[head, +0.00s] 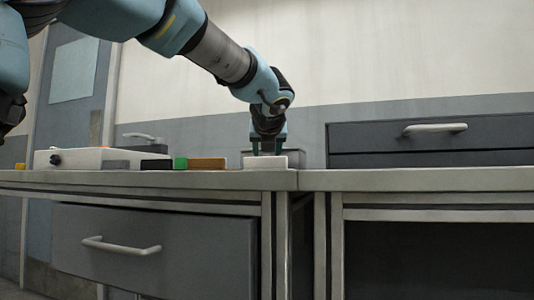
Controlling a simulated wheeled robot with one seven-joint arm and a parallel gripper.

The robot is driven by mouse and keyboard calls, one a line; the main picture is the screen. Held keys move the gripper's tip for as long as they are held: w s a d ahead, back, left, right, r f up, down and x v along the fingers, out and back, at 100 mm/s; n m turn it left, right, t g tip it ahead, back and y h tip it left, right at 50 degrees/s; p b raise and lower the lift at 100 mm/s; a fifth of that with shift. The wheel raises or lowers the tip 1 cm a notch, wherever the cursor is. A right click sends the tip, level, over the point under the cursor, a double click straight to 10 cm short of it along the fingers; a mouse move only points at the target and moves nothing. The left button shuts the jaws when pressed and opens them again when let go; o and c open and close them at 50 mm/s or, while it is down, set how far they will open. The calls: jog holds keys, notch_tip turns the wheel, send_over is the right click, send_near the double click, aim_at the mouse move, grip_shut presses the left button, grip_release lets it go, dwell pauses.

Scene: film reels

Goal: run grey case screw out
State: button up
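A grey case (296,157) sits on the counter near its middle, partly hidden behind my gripper and a low white block (265,163). My gripper (267,150) points straight down at the case and block. Its two fingers stand apart, and I see nothing clearly held between them. The fingertips end near the top of the white block; whether they touch the case or the block I cannot tell. No screw can be made out from this low angle.
A white box (95,158) with a dark knob lies left on the counter (400,180). A dark block (156,164), a green block (181,163) and an orange-brown block (207,163) lie between it and my gripper. A grey drawer unit (380,140) stands right. The counter's front right is clear.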

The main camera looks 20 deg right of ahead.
jog(key=shift+r+p, duration=0.2)
jog(key=shift+p, duration=0.2)
jog(key=shift+a+r+m+h+p, duration=0.15)
jog(key=shift+m+h+p, duration=0.15)
jog(key=shift+p, duration=0.2)
jog(key=shift+w+a+m+g+h+p, duration=0.1)
jog(key=shift+m+g+h+p, duration=0.4)
jog(key=shift+p, duration=0.7)
jog(key=m+h+p, duration=0.1)
jog(key=p, duration=0.2)
jog(key=shift+w+g, duration=0.1)
jog(key=shift+g, duration=0.2)
jog(key=m+h+p, duration=0.1)
jog(key=p, duration=0.3)
jog(key=shift+a+g, duration=0.1)
jog(key=shift+g, duration=0.3)
jog(key=m+p, duration=0.1)
jog(key=p, duration=0.2)
jog(key=m+g+h+p, duration=0.1)
jog(key=p, duration=0.3)
jog(key=g+h+p, duration=0.1)
jog(key=p, duration=0.3)
jog(key=shift+w+a+m, duration=0.25)
jog(key=shift+m, duration=0.15)
